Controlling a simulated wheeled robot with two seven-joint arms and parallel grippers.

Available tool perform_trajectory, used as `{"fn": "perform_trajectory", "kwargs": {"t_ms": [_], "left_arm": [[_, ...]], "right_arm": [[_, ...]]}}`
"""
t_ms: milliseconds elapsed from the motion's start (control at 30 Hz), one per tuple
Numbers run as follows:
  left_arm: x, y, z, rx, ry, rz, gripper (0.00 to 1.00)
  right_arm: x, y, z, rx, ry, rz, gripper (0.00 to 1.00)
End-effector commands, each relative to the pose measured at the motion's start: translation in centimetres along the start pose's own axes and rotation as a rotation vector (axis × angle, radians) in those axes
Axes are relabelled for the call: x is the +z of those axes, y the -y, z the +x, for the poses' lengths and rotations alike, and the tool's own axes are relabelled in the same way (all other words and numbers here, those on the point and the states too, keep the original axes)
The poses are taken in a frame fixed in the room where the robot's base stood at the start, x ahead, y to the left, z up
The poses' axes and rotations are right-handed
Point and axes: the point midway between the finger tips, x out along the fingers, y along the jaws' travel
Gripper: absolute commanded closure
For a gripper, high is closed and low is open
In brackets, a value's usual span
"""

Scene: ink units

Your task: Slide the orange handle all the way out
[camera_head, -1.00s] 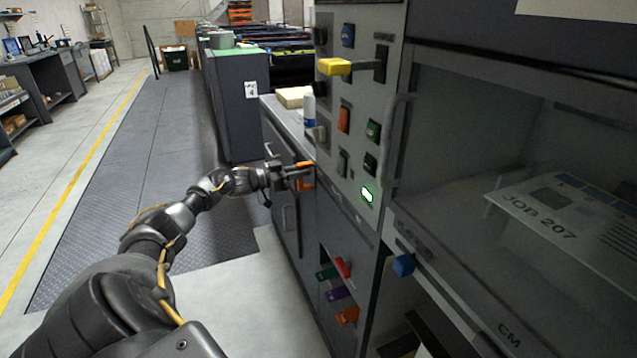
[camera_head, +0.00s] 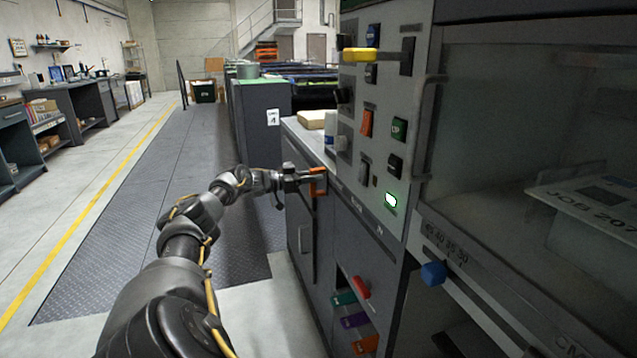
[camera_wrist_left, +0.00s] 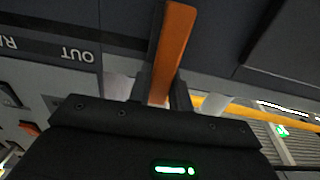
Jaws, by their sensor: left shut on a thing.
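The orange handle (camera_head: 319,182) stands out from the upper front of the grey machine, just left of the switch panel. My left gripper (camera_head: 308,180) is at the handle and shut on it. In the left wrist view the orange handle (camera_wrist_left: 174,50) runs up from between the dark fingers (camera_wrist_left: 165,92). The word "OUT" shows on the dark strip beside it there. My right gripper is not in view.
Red, green, purple and orange handles sit in a lower opening (camera_head: 355,315). A blue knob (camera_head: 433,273) juts out at right. The floor at left is clear.

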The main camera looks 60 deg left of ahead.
Motion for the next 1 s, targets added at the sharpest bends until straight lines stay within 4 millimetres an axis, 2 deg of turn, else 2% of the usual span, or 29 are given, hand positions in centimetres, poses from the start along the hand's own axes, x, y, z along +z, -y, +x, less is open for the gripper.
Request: {"fn": "perform_trajectory", "kwargs": {"t_ms": [400,433,567,600,1000], "left_arm": [[-0.34,0.52,-0.45,-0.015,-0.003,0.004,1.0],[-0.36,0.54,-0.46,-0.015,-0.003,0.005,0.78],[-0.38,0.49,-0.44,-0.013,-0.004,0.005,0.6],[-0.36,0.46,-0.42,-0.012,-0.004,0.004,0.58],[-0.21,0.3,-0.7,-0.008,-0.002,0.002,0.58]], "right_arm": [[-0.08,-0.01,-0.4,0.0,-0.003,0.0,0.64],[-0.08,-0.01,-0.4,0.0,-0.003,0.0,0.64],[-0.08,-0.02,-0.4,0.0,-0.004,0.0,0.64],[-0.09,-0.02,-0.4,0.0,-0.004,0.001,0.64],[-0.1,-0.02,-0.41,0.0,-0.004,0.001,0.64]]}}
